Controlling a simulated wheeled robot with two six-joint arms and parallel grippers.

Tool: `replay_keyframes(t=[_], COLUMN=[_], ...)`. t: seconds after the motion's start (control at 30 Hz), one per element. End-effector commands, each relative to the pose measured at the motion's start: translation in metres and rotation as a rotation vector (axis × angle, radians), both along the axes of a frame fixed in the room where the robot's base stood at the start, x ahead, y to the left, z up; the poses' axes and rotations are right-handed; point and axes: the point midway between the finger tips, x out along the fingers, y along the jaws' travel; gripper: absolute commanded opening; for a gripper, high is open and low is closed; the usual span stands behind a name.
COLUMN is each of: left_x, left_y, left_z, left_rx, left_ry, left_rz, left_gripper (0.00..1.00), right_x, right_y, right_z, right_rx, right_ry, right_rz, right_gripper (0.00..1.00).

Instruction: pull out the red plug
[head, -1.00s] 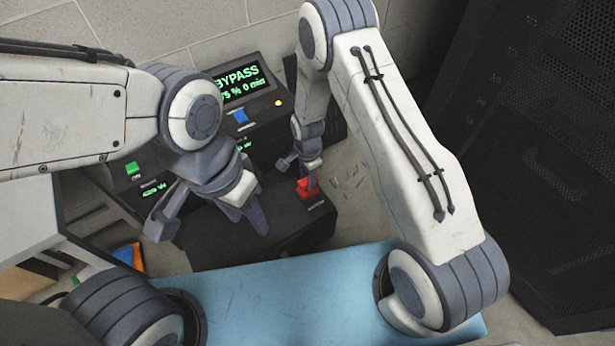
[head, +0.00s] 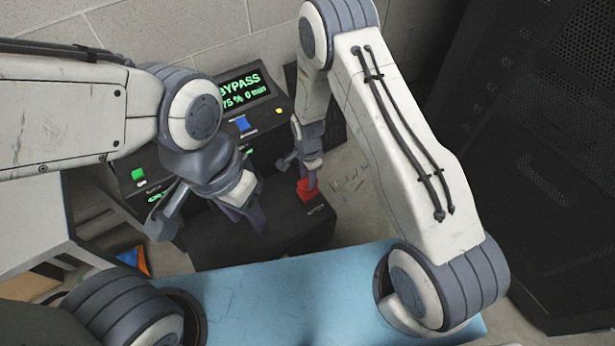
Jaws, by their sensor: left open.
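The red plug (head: 306,191) sits on top of the low dark front part of the black power unit (head: 262,228), near its right end. My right gripper (head: 298,173) is right at the plug, pointing down with its fingers spread apart. One finger overlaps the plug in the picture; I cannot tell whether it touches. My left gripper (head: 208,222) is open and empty, in front of the unit to the left of the plug, and hides part of the unit's panel.
The unit's screen (head: 242,88) reads BYPASS in green. A blue switch (head: 242,123) and a green button (head: 138,174) are on its panel. A tall black perforated cabinet (head: 540,150) stands at the right. A block wall (head: 190,25) is behind.

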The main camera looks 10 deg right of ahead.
Motion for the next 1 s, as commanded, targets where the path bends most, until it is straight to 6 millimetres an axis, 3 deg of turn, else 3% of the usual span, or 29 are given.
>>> replay_keyframes(t=[0.03,0.07,0.47,0.8,1.0], left_x=[0.0,0.0,0.0,0.0,0.0], left_y=[0.0,0.0,0.0,0.0,0.0], left_z=[0.001,0.001,0.004,0.028,0.036], left_rx=[0.0,0.0,0.0,0.0,0.0], left_ry=[0.0,0.0,0.0,0.0,0.0], left_rz=[0.0,0.0,0.0,0.0,0.0], left_gripper=[0.5,0.5,0.5,0.5,0.5], right_x=[0.001,0.001,0.001,0.001,0.001], right_y=[0.0,0.0,0.0,0.001,0.0], right_z=[0.004,0.004,0.009,0.073,0.1], right_rx=[0.001,0.001,0.001,0.001,0.001], right_ry=[-0.003,-0.003,-0.003,-0.004,-0.003], right_rz=[0.0,0.0,0.0,0.0,0.0], right_gripper=[0.59,0.7,0.7,0.7,0.7])
